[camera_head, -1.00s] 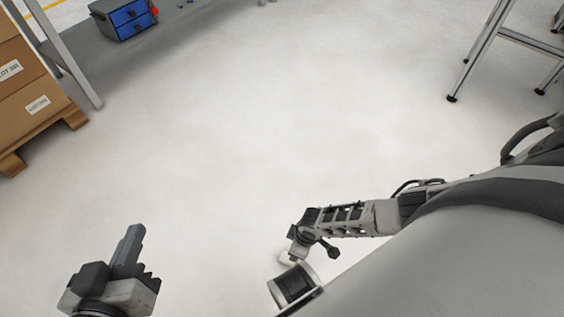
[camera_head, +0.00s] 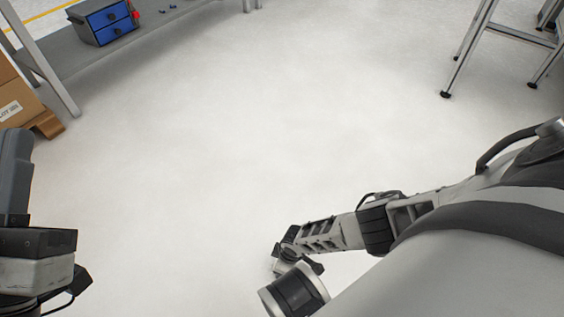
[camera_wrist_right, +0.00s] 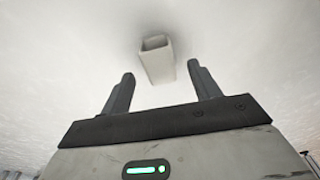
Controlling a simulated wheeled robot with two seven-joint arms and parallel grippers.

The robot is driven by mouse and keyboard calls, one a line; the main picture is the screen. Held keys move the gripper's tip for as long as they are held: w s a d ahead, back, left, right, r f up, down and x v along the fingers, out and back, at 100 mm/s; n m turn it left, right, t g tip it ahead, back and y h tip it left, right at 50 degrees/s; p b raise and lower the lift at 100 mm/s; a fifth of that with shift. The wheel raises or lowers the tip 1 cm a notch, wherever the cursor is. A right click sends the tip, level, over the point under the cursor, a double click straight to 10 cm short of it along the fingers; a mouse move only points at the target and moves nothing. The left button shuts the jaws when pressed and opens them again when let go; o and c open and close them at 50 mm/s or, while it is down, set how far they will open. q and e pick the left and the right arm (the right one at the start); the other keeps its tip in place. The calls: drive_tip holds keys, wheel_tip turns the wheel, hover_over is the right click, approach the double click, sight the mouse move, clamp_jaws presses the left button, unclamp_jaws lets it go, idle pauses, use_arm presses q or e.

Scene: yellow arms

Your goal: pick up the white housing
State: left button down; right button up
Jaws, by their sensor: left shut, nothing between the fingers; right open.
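A white, box-shaped, hollow housing (camera_wrist_right: 157,62) shows at the upper middle of the right wrist view, with a dark opening at its far end. My right gripper (camera_wrist_right: 161,74) is open, one finger on either side of the housing's near end, with a visible gap on both sides. I cannot tell how far away the housing is in depth. In the head view I cannot make out the housing or the right fingers at the end of the right arm. My left gripper (camera_head: 16,140) is shut and empty at the left edge of the head view, pointing up.
The pale floor is wide and clear in the middle. A grey cabinet with blue drawers (camera_head: 107,24) stands on a grey shelf (camera_head: 150,42) at upper left. Cardboard boxes (camera_head: 14,108) on a wooden pallet (camera_head: 47,125) are at left. A metal stand's leg (camera_head: 466,55) is at upper right.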

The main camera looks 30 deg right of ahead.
drive_tip(key=shift+f+b, duration=0.4)
drive_tip(key=shift+f, duration=0.4)
drive_tip(key=shift+w, duration=0.1)
drive_tip(key=c, duration=1.1)
use_arm(q)
drive_tip(key=r+m+h, duration=0.1)
drive_tip(key=m, duration=0.1)
drive_tip(key=s+r+m+h, duration=0.1)
drive_tip(key=m+h, duration=0.1)
drive_tip(key=shift+s+d+r+g, duration=0.15)
drive_tip(key=shift+g, duration=0.15)
use_arm(e)
drive_tip(key=shift+o, duration=0.2)
drive_tip(key=shift+r, duration=0.1)
